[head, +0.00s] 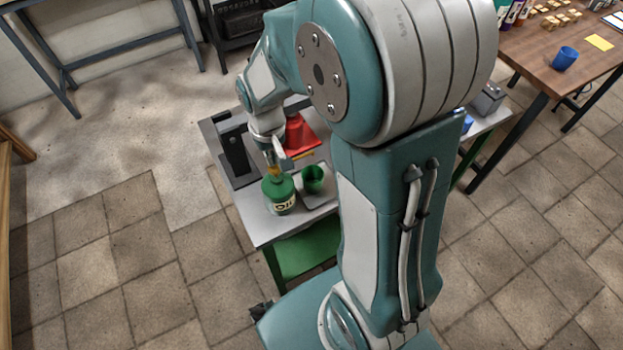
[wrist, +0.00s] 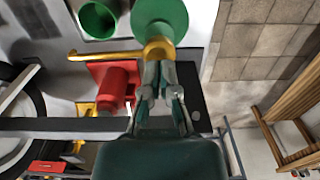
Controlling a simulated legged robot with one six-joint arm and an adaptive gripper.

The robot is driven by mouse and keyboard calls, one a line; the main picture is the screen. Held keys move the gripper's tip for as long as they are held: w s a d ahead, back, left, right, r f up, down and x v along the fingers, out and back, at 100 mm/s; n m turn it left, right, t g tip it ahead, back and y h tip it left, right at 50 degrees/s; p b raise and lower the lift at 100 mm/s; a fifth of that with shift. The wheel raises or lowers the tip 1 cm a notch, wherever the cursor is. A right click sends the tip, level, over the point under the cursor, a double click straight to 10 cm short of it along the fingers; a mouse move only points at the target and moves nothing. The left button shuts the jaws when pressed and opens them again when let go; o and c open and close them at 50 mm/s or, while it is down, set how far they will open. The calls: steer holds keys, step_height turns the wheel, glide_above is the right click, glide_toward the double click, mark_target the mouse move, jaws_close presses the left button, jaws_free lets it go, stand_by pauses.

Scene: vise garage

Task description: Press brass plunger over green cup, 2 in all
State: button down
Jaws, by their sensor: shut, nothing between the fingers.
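A green oil can (head: 279,195) with an OIL label stands upright on the grey bench top; it also shows at the top of the wrist view (wrist: 160,18). Its brass plunger (wrist: 158,48) is on top, with a brass spout (wrist: 105,54) reaching left in the wrist view. The green cup (head: 313,179) stands upright beside the can; its open mouth shows in the wrist view (wrist: 98,20). My gripper (head: 275,156) is shut and empty, its fingertips (wrist: 160,72) right at the plunger's top. I cannot tell whether they touch it.
A red tool (head: 299,133) stands on the bench behind the can, close to my gripper. A dark upright stand (head: 235,155) is at its left. A wooden table (head: 540,50) with a blue cup (head: 564,58) is at the right. Floor at the left is clear.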

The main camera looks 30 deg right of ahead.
steer(key=shift+f, duration=1.2)
steer(key=shift+r, duration=1.9)
steer(key=shift+r, duration=0.1)
step_height(320, 180, up, 6)
steer(key=shift+f, duration=0.1)
